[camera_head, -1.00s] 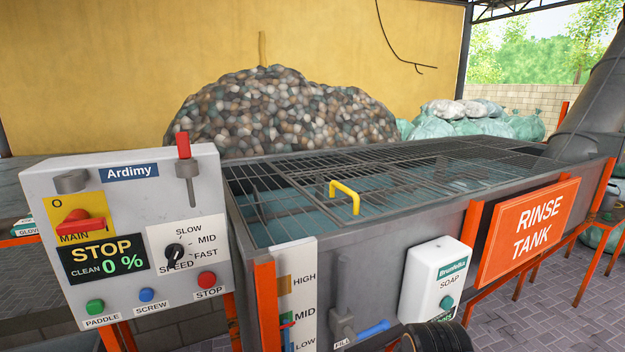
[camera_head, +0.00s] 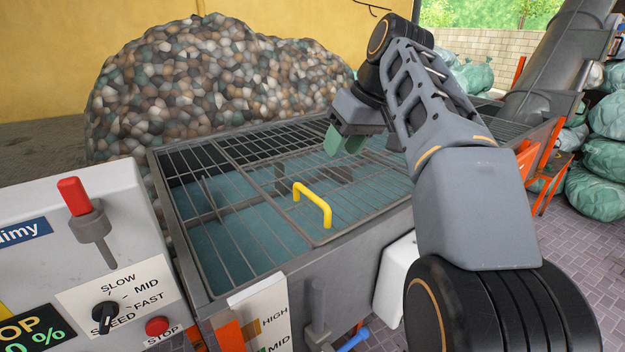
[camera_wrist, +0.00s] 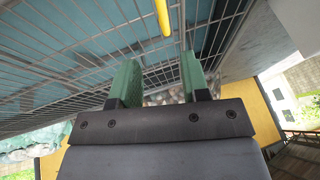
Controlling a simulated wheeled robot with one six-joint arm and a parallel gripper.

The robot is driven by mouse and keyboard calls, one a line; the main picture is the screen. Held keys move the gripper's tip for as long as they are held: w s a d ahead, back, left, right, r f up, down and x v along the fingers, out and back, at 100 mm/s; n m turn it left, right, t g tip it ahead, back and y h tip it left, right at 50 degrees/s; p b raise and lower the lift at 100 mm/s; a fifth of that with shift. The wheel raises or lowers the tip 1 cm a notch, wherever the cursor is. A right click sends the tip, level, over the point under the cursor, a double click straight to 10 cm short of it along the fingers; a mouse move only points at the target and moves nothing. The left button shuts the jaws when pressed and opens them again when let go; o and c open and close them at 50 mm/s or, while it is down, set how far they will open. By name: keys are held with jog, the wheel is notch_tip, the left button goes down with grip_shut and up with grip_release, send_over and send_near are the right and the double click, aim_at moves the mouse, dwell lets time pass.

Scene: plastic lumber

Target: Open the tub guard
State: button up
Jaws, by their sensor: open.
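The tub guard is a dark wire grid (camera_head: 235,183) lying over the water-filled tub. A yellow handle (camera_head: 313,204) stands up from it near the tub's front edge, and it also shows in the wrist view (camera_wrist: 163,16) at the top. My gripper (camera_head: 346,141) is above the grid, behind and to the right of the handle, apart from it. In the wrist view its two green fingers (camera_wrist: 158,80) are spread with nothing between them. The grid shows beyond the fingertips.
A control box (camera_head: 110,270) with a red-topped lever (camera_head: 75,197) stands at the left. A pile of plastic flakes (camera_head: 215,80) rises behind the tub. A white soap dispenser (camera_head: 396,268) hangs on the tub's front. Green sacks (camera_head: 610,130) are stacked at right.

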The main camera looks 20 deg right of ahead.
aim_at(313, 194)
jog(key=x, duration=1.3)
jog(key=shift+a+b, duration=0.2)
jog(key=shift+b, duration=0.15)
grip_shut()
